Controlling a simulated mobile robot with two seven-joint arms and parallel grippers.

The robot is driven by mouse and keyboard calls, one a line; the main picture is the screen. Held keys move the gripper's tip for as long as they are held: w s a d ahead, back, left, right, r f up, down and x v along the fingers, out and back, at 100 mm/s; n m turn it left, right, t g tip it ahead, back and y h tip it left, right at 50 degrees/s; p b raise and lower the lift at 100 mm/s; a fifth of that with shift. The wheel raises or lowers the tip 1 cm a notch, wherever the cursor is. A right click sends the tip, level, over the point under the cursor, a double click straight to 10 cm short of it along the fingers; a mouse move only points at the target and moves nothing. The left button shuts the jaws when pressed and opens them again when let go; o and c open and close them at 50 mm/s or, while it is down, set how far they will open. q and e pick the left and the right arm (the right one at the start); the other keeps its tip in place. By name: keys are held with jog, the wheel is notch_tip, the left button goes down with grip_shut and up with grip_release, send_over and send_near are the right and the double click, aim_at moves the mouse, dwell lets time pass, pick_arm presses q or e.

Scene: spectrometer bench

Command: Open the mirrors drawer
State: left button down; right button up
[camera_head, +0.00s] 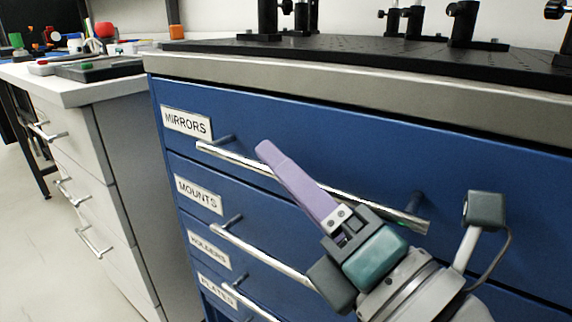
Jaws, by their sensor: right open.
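The mirrors drawer (320,140) is the top blue drawer of the bench cabinet, with a white MIRRORS label (186,122) at its left. Its front looks flush with the cabinet, so it appears closed. Its long silver bar handle (225,155) runs across the front. My right gripper (264,150) reaches in from the lower right. One long purple finger shows, lying across the handle in the picture and hiding part of it. The gripper is open; the other finger is hidden. I cannot tell whether the finger touches the handle. My left gripper is out of view.
Below are drawers labelled MOUNTS (198,194), HOLDERS and PLATES, with similar bar handles. A black optical breadboard (350,50) with posts stands on the grey benchtop (300,82). A white cabinet (75,150) stands at left, with open floor (40,260) before it.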

jog(key=shift+c, duration=0.4)
grip_shut()
dwell(0.9)
